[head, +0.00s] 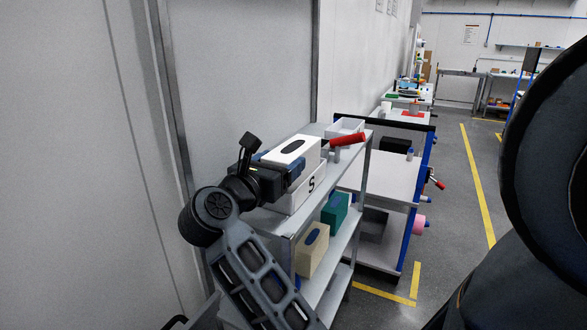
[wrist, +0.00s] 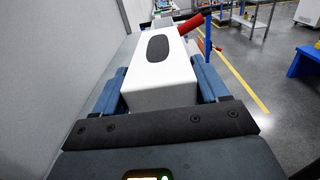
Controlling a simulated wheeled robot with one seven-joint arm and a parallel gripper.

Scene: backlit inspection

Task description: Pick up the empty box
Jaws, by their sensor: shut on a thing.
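A white box (head: 294,147) with a dark oval on its top is at the top level of a grey shelf unit. In the wrist view the same white box (wrist: 160,75) lies lengthwise between the two blue fingers of my gripper (wrist: 157,88). My gripper (head: 284,166) is shut on its sides. Its near lower part is hidden by the gripper body. A white block marked "S" (head: 297,197) is just below it; I cannot tell whether the two touch. Whether the held box is empty does not show.
A red-handled item (head: 348,139) and a white bin (head: 345,127) are just beyond the box. A beige box (head: 313,250) and a teal box (head: 335,213) stand on a lower level. A wall is close on the left; open floor (head: 460,205) lies to the right.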

